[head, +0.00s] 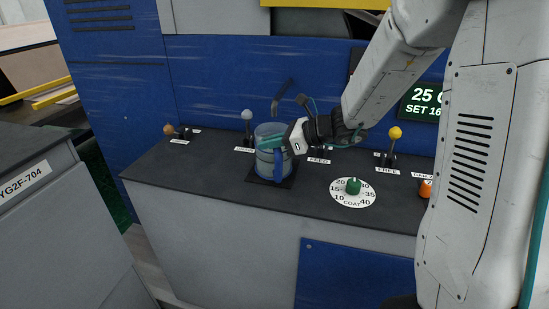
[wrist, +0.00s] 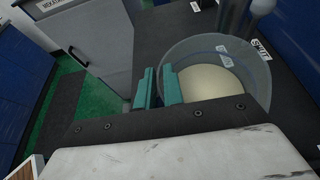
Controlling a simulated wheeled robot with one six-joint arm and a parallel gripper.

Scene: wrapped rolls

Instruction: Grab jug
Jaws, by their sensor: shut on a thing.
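The jug (head: 266,168) is a see-through bluish vessel with a blue handle. It stands upright on a dark square pad (head: 256,178) on the counter. In the wrist view the jug (wrist: 262,75) is seen from above, with a pale cream surface inside. My gripper (head: 272,143) reaches in from the right at the jug's upper part. Its teal fingers are shut on the jug; in the wrist view the gripper (wrist: 158,82) is at the jug's left edge.
The dark counter (head: 215,182) carries levers with grey (head: 247,118), yellow (head: 395,132) and brown (head: 169,129) knobs, and a green dial knob (head: 353,186) right of the jug. A blue panel rises behind. A grey cabinet (head: 60,230) stands at left.

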